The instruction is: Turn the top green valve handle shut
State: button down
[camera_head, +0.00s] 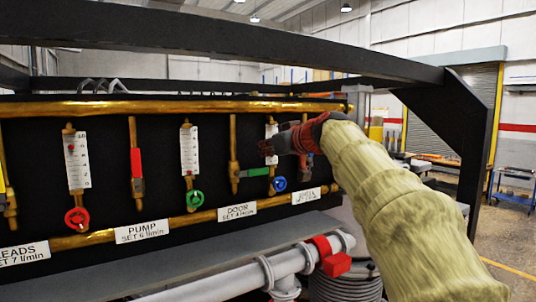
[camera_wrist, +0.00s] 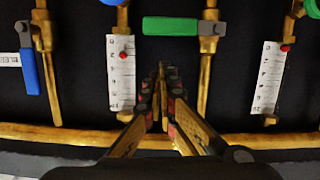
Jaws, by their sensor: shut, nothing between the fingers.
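The green lever handle (camera_head: 254,172) sits on a vertical brass pipe (camera_head: 234,160) above the DOOR label. It points sideways, across its pipe. In the wrist view, which looks upside down, the green handle (camera_wrist: 172,26) runs left from its brass valve (camera_wrist: 209,30). My gripper (camera_head: 266,147) is shut and empty, in front of the panel, and looks slightly above and right of the handle in the head view. In the wrist view my shut fingertips (camera_wrist: 163,72) appear just below the handle in the picture, with a gap. Whether they touch the panel cannot be told.
A red lever (camera_head: 136,162) hangs along its pipe. Round knobs are red (camera_head: 76,218), green (camera_head: 194,200) and blue (camera_head: 279,184). White flow gauges (camera_head: 189,150) stand between the pipes. A black frame beam (camera_head: 220,40) crosses above, and a brass pipe (camera_head: 180,107) runs along the panel's top.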

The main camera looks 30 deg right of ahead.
jog(key=r+b+v, duration=0.1)
jog(key=b+v, duration=0.2)
jog(key=v, duration=0.7)
jog(key=shift+d, duration=0.2)
